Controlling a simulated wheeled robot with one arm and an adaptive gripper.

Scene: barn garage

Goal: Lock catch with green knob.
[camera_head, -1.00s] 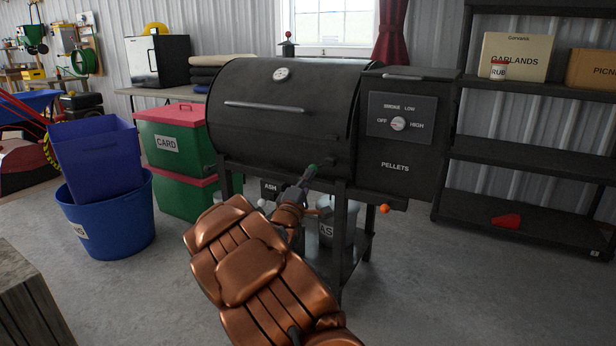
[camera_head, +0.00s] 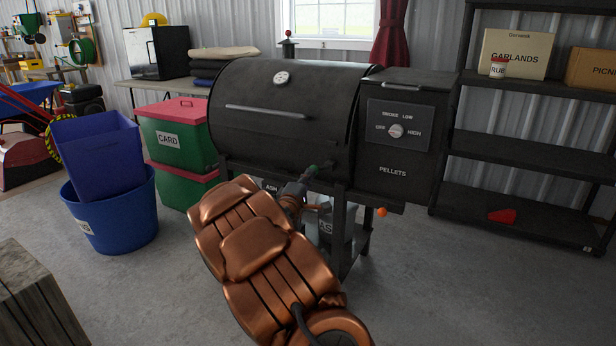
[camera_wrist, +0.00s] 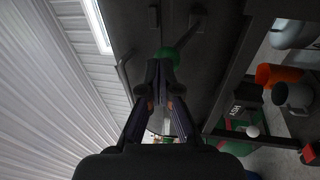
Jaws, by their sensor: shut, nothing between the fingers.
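The green knob (camera_head: 313,170) sits on a dark catch lever (camera_head: 326,166) at the lower right of the black smoker's lid (camera_head: 285,105). In the wrist view the green knob (camera_wrist: 170,56) shows just beyond my fingertips, with the dark lever (camera_wrist: 190,35) running up and right from it. My gripper (camera_head: 303,181) is at the knob in the head view. In the wrist view my gripper (camera_wrist: 163,75) has its fingertips drawn together, partly overlapping the knob. Nothing is held between them. Whether they touch the knob is hard to tell. The lid is down.
An orange knob (camera_head: 382,212) sticks out below the pellet hopper (camera_head: 395,135). A smoker leg (camera_head: 340,230) stands close right of my arm. Green bins (camera_head: 178,140) and a blue tub (camera_head: 112,215) stand left. Black shelves (camera_head: 520,150) stand right. Open concrete floor lies in front.

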